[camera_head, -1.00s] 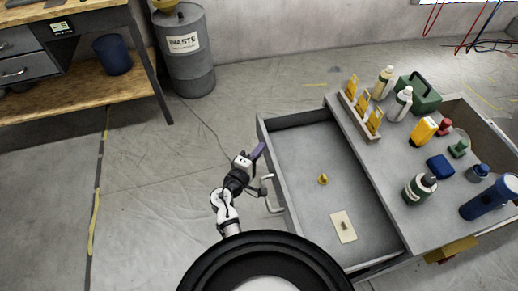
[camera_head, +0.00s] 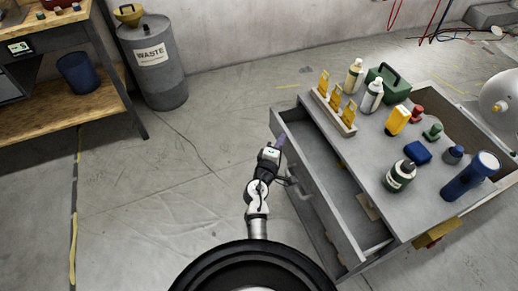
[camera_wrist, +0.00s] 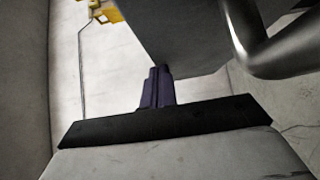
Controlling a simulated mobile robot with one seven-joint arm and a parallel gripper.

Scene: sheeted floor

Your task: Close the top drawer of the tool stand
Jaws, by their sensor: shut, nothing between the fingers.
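The tool stand (camera_head: 385,165) is a grey cabinet at the right of the head view. Its top drawer (camera_head: 318,190) is partly pulled out toward the left, with a bar handle (camera_head: 302,192) on its front. A beige card (camera_head: 368,206) lies inside, partly under the stand's top. My gripper (camera_head: 281,141) is shut and empty, at the drawer front beyond the handle. In the wrist view the purple fingertips (camera_wrist: 157,88) are together against or very near a grey panel (camera_wrist: 185,35), and the metal handle (camera_wrist: 262,50) is close at the upper right. Contact cannot be told.
Bottles, a green toolbox (camera_head: 388,84), a rack with yellow items (camera_head: 337,112) and a blue flask (camera_head: 470,176) stand on top. A waste drum (camera_head: 155,65) and a workbench (camera_head: 65,115) are at the left. Floor left of the drawer is clear.

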